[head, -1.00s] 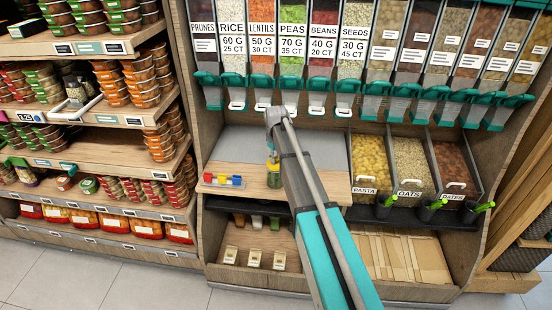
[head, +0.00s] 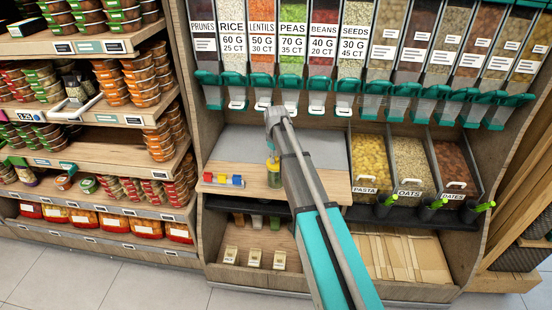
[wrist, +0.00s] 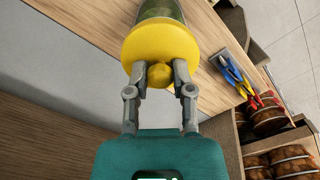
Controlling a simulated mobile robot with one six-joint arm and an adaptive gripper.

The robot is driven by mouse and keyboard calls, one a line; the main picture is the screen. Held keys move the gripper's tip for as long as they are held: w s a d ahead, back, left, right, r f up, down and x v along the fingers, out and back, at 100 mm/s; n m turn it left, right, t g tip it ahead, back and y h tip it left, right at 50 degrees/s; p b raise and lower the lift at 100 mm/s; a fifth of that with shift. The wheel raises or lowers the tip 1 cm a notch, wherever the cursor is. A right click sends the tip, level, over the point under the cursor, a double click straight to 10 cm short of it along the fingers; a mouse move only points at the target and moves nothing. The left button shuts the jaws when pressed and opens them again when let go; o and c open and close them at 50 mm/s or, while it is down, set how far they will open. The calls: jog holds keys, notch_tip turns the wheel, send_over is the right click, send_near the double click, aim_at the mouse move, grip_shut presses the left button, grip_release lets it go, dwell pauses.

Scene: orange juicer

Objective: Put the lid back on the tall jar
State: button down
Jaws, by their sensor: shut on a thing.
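My gripper (wrist: 160,75) is shut on the round knob of the yellow lid (wrist: 148,42) in the wrist view. The tall glass jar (wrist: 162,10), with green contents, shows directly beyond the lid, and the lid covers its mouth in this view. I cannot tell whether the lid is fully seated. In the head view the jar (head: 273,179) stands upright on the wooden counter (head: 325,187), its top partly hidden by my arm.
Blue, yellow and red tools (head: 223,180) lie left of the jar; they also show in the wrist view (wrist: 238,78). Dispensers (head: 290,85) hang above the counter. Pasta, oats and dates bins (head: 410,165) stand to the right. A grey panel (head: 325,148) lies behind the jar.

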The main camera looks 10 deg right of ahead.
dwell(0.8)
jog(key=shift+c, duration=2)
grip_release()
jog(key=o, duration=0.4)
jog(key=shift+r+p, duration=3.5)
jog(key=shift+p, duration=0.05)
grip_shut()
